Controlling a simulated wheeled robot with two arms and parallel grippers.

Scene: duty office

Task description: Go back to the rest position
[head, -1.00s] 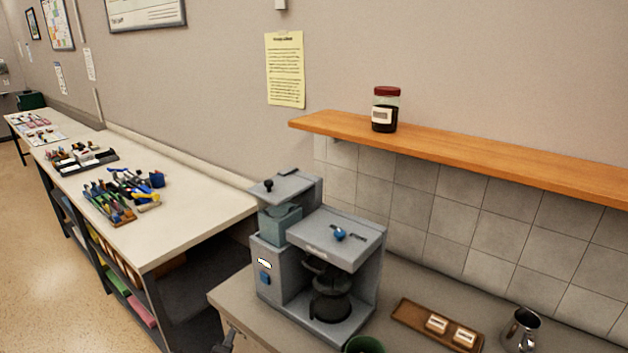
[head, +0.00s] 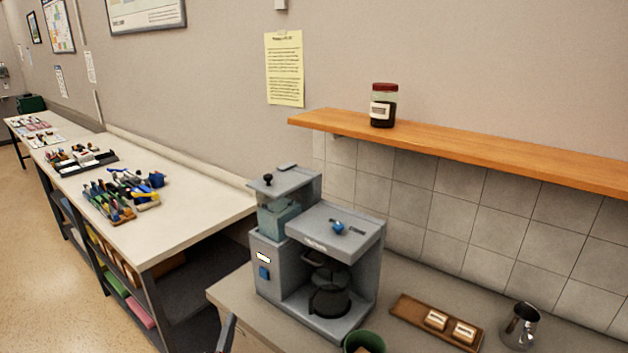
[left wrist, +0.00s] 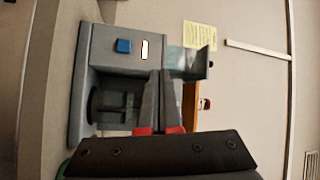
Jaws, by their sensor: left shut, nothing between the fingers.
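I cannot tell the exact gap between fingers and machine. My right gripper is not in view.
The counter (head: 235,296) also bears a green cup (head: 364,343), a brown tray (head: 412,308) with two small labelled pieces and a metal jug (head: 520,326). A wooden shelf (head: 480,151) holds a jar (head: 383,106). A long white table (head: 205,205) stands at left; open floor lies beside it.

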